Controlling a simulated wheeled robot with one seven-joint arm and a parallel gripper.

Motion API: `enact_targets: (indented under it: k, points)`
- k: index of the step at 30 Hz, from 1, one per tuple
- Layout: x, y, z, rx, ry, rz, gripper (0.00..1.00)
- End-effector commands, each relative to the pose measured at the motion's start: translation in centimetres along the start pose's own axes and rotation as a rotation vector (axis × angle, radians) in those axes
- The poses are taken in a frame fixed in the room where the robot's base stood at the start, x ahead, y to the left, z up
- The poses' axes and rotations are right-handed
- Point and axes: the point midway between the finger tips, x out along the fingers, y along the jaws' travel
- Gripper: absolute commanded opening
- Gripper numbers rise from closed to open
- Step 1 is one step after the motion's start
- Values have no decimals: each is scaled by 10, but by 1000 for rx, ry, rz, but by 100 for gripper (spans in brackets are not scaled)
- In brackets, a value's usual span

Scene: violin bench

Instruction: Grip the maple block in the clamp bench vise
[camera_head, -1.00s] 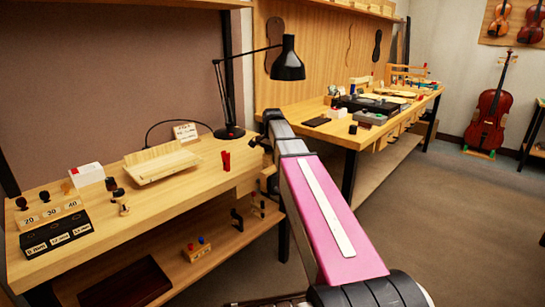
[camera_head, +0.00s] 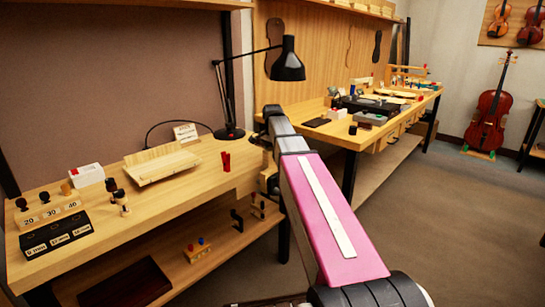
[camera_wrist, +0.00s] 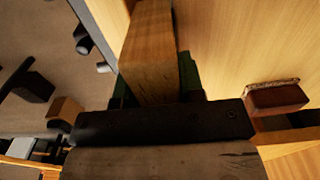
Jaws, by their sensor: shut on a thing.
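The maple block (camera_wrist: 150,50) is a pale wooden bar in the upper middle of the wrist view. My gripper (camera_wrist: 153,88) is shut on it, with dark green finger pads at its sides. In front of the block's lower end is a dark metal bar with screws, along a wooden jaw (camera_wrist: 165,163) that looks like part of the bench vise. The block's lower end is hidden behind this bar, so I cannot tell whether the vise touches it. In the head view my arm covers the block and most of the bench's right end.
In the wrist view a reddish-brown block (camera_wrist: 276,98) lies at the right. Floor is open right of my arm.

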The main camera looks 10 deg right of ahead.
Motion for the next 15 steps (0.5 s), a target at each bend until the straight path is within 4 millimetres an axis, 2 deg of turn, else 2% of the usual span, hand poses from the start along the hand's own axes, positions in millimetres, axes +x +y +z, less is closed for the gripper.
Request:
enact_targets:
  k: [15]
  points:
    - [-18, 0, 0, 0, 1, -1, 8]
